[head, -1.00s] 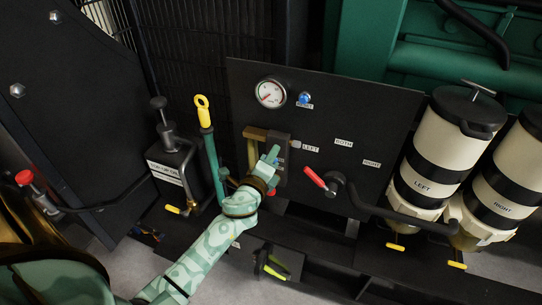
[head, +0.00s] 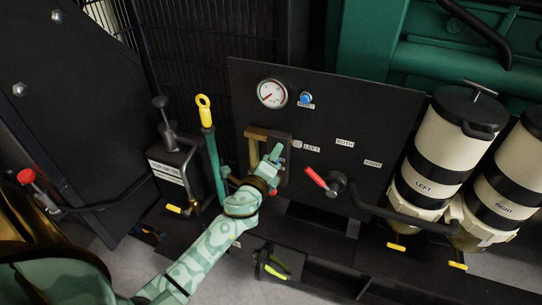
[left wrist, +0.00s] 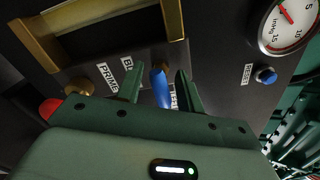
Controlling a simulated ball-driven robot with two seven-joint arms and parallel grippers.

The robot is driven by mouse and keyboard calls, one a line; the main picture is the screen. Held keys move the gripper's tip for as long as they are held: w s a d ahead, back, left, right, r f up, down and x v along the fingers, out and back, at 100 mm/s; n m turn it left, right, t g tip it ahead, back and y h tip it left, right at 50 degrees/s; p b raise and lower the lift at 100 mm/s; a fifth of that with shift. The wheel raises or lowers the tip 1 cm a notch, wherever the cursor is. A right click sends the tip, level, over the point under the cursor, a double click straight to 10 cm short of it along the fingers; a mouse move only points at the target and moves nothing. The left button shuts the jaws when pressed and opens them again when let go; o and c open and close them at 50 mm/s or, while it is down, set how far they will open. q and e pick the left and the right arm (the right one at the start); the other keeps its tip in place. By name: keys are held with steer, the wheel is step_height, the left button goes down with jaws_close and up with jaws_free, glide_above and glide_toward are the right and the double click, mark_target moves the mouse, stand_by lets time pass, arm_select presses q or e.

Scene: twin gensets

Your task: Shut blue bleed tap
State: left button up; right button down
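The blue bleed tap (left wrist: 161,88) shows in the left wrist view as a blue lever standing out from the dark panel. My left gripper (left wrist: 158,88) is open, with one green finger on each side of the blue lever. A gap shows between the lever and the left-hand finger; I cannot tell whether the other finger touches it. In the head view my left gripper (head: 276,156) is at the panel below the brass-coloured frame, and it mostly hides the tap. My right gripper is in neither view.
The panel (head: 390,115) also carries a gauge (head: 272,93), a blue reset button (head: 306,98) and a red-handled selector lever (head: 316,178). A yellow-topped lever (head: 204,112) stands left of my gripper. Two cream filter canisters stand at the right.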

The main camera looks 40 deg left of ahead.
arm_select(q)
steer(key=b+v, duration=0.2)
steer(key=v, duration=1.4)
steer(key=shift+s+d, duration=0.2)
